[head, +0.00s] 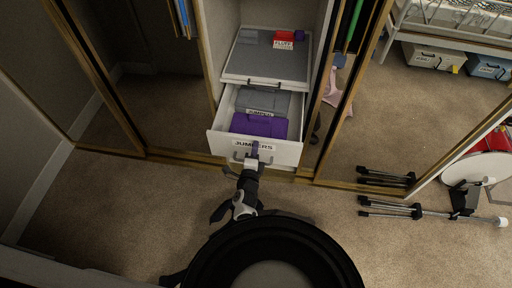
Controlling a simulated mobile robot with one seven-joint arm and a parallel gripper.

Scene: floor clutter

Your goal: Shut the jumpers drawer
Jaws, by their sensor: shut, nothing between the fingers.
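The jumpers drawer (278,155) is a white drawer in the wardrobe, pulled out in the head view. Its front carries a label reading "JUMPERS" and a handle. Inside it lie a purple folded item (258,125) and a grey folded item (263,101) behind it. My gripper (254,150) is shut and empty at the middle of the drawer front, over the label and near the handle. I cannot tell whether it touches the front. My arm reaches up to it from below and hides part of the front.
A closed-looking upper unit (268,62) with a grey top stands above the drawer, with small boxes (284,38) on it. Mirrored wardrobe doors flank the opening. A black and silver stand (430,212) lies on the carpet at right. The carpet (110,205) at left is clear.

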